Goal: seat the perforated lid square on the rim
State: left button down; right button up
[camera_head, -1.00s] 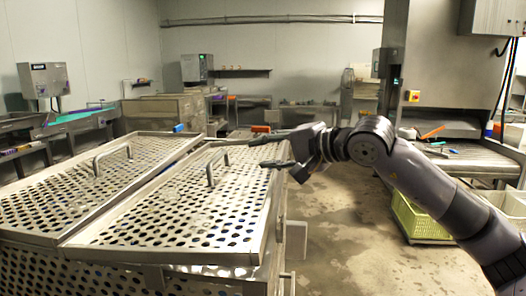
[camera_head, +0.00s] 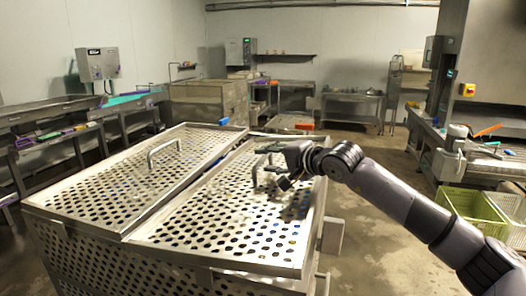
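The perforated lid (camera_head: 215,222) is a bright metal panel with rows of round holes and an upright bar handle (camera_head: 255,174). It lies over the right half of a large perforated metal basket (camera_head: 130,262). From here I cannot tell whether its edges sit fully square on the rim. A second perforated panel (camera_head: 110,190) with its own handle (camera_head: 164,153) covers the left half. My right gripper (camera_head: 262,160) reaches in from the right at the lid's handle, its dark fingers apart. Whether they touch the handle is unclear. My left gripper is out of view.
A green crate (camera_head: 470,207) and a white crate (camera_head: 508,212) stand at the right below a metal bench. Long metal troughs (camera_head: 60,112) run along the left. Steel tables (camera_head: 350,105) stand at the back. Concrete floor (camera_head: 375,235) is open right of the basket.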

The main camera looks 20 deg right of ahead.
aim_at(265, 159)
jog(key=shift+p+x, duration=0.5)
jog(key=shift+x, duration=1.05)
jog(key=shift+c, duration=0.5)
grip_shut()
